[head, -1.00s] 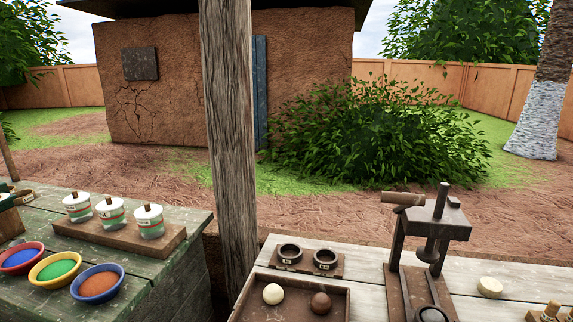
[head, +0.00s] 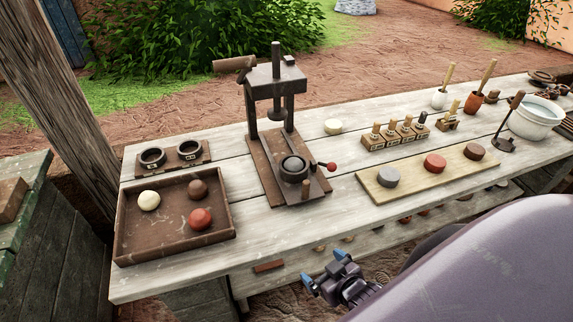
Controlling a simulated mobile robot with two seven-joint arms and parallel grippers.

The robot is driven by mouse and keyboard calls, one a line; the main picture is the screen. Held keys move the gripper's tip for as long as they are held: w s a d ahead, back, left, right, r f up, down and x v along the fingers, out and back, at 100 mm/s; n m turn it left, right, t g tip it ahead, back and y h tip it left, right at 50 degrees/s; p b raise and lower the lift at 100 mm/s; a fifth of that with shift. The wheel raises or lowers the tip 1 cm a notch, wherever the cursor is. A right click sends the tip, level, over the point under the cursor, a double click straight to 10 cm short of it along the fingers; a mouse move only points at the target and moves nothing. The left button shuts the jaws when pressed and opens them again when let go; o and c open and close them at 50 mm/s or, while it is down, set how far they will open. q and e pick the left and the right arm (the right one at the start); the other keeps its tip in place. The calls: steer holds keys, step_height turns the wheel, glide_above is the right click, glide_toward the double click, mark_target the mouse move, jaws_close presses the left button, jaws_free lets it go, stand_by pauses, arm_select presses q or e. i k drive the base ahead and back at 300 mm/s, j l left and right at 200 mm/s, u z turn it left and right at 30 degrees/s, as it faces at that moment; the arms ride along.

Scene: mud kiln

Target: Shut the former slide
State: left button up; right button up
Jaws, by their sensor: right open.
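The press (head: 275,75), a dark metal frame with a wooden handle at its top left, stands on the pale plank table. On its base (head: 262,170) lies a flat slide (head: 310,203) that bears a dark round former ring (head: 293,170). A small wooden peg stands at the slide's front end and a red-knobbed lever at its right. The ring sits in front of the plunger, not straight below it. My right gripper (head: 325,270), with blue fingertips, is open and empty in front of the table's front edge, apart from the slide. My left gripper is out of view.
A brown tray (head: 125,240) with several balls and a rack of two rings (head: 174,163) stand left. A board of discs (head: 410,190), a stamp rack (head: 370,143) and a white pot (head: 538,112) stand right. The table front before the press is clear.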

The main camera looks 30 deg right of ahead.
mark_target(299, 173)
steer(key=z, duration=1.15)
steer(key=l+u, duration=0.1)
